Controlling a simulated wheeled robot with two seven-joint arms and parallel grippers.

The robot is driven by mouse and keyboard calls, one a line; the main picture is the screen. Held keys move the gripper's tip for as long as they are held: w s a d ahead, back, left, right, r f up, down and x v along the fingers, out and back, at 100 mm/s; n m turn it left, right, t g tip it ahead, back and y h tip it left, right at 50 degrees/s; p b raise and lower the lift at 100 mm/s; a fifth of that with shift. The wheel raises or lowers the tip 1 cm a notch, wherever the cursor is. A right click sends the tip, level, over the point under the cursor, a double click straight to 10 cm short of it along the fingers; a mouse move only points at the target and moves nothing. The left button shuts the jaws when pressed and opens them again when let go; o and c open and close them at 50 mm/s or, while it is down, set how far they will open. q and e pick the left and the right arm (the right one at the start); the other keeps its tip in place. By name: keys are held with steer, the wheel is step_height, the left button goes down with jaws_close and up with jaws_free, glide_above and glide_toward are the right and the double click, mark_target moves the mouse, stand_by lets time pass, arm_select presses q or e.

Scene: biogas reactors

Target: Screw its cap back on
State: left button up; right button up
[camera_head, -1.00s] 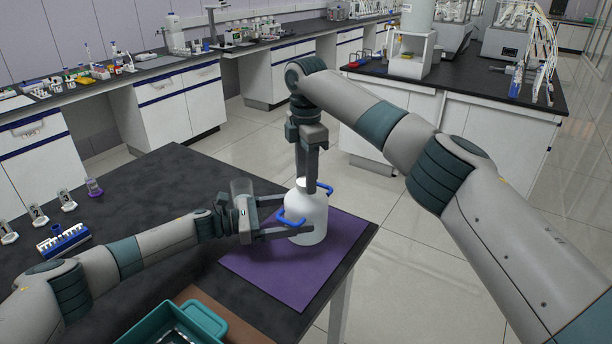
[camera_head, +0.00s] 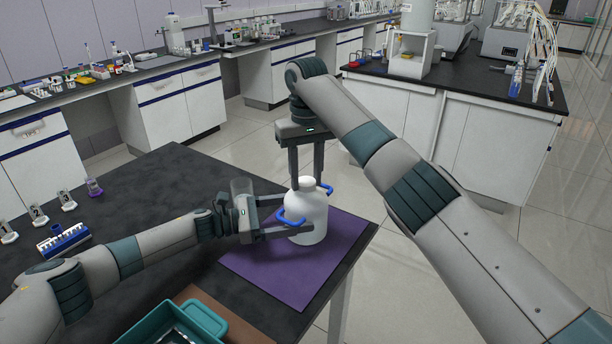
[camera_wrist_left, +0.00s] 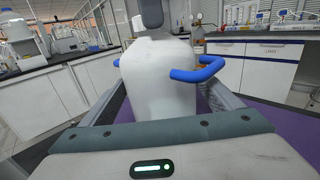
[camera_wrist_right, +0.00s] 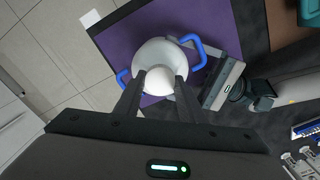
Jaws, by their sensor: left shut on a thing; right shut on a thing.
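A white bottle (camera_head: 309,224) with two blue handles stands upright on a purple mat (camera_head: 262,262); it also shows in the left wrist view (camera_wrist_left: 160,85). My left gripper (camera_head: 297,215) is shut on the bottle's body from the left, one finger on each side. A white cap (camera_head: 306,183) sits at the top of the bottle's neck, in line with it; how tightly it sits cannot be told. My right gripper (camera_head: 306,180) points down from above and is shut on the cap, which shows between its fingertips in the right wrist view (camera_wrist_right: 158,79).
A teal bin (camera_head: 180,322) stands at the table's front edge. A blue rack (camera_head: 64,240) and several small stands with a purple-topped item (camera_head: 94,187) are at the left.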

arm_select(q)
steer(key=shift+s+d+f, duration=0.1)
steer(key=shift+s+d, duration=0.1)
steer(key=shift+d, duration=0.05)
arm_select(e)
steer(key=m, duration=0.5)
steer(key=shift+a, duration=0.15)
steer(key=m, duration=0.4)
steer(key=shift+r, duration=0.1)
steer(key=o, duration=1.2)
steer(key=shift+w, duration=0.1)
arm_select(q)
steer(key=shift+a, duration=0.1)
arm_select(e)
steer(key=shift+o, duration=0.2)
arm_select(q)
steer(key=shift+w, duration=0.1)
arm_select(e)
steer(key=shift+r, duration=0.1)
arm_select(q)
steer(key=shift+w+a, duration=0.15)
steer(key=shift+a, duration=0.05)
arm_select(e)
step_height(320, 180, up, 12)
